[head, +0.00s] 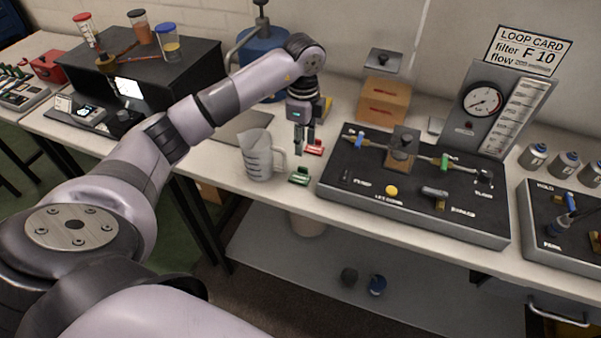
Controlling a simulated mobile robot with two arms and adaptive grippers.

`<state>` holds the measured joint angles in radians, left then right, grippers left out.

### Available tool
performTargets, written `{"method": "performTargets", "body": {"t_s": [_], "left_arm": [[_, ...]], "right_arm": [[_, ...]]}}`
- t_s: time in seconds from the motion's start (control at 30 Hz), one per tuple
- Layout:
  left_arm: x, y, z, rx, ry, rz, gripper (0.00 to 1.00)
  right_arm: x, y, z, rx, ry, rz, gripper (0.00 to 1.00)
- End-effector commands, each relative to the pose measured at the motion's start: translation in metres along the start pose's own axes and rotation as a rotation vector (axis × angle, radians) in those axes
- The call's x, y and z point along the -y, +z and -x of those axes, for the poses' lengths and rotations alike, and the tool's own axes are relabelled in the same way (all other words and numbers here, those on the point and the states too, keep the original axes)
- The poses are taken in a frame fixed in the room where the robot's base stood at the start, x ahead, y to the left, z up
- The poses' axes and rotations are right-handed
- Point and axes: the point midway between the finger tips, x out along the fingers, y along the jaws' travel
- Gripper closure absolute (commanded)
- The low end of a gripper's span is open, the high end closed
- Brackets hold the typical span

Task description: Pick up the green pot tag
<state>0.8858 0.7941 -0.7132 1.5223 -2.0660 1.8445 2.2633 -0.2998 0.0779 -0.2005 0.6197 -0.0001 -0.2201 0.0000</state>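A small green tag (299,176), which looks like the green pot tag, lies on the bench near its front edge, just right of a clear measuring jug (258,158). A similar red tag (314,147) lies behind it. My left gripper (304,150) points down above the bench, above and behind the green tag and close to the red one in the picture. Its two dark fingers look a little apart, with nothing seen between them. It does not touch the green tag. My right gripper is not in view.
A black valve panel (410,225) with colored handles stands right of the tags. The jug stands close on the left. A wooden box (384,102) and a blue container (262,50) are behind. The bench's front edge is near the green tag.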

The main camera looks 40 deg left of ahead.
Motion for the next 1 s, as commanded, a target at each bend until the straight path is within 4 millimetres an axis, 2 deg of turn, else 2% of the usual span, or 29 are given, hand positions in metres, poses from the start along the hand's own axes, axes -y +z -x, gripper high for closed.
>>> {"method": "performTargets", "body": {"t_s": [0.13, 0.37, 0.5, 0.63, 0.93, 1.0], "left_arm": [[-0.001, 0.0, -0.02, -0.001, 0.002, -0.001, 0.69], [-0.003, 0.0, -0.036, -0.001, 0.003, -0.001, 0.69], [-0.007, 0.001, -0.056, -0.001, 0.005, -0.002, 0.69], [-0.006, 0.001, -0.074, -0.001, 0.001, -0.001, 0.69], [-0.006, 0.001, -0.081, -0.002, -0.001, -0.002, 0.69], [-0.005, 0.001, -0.081, -0.002, -0.001, -0.002, 0.73]], "right_arm": [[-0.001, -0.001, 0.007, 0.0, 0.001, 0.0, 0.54], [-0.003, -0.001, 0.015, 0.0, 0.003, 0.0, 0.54], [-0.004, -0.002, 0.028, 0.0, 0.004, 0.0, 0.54], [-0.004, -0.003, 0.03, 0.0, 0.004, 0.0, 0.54], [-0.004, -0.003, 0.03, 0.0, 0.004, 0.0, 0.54], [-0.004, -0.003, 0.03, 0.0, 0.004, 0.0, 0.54]]}}
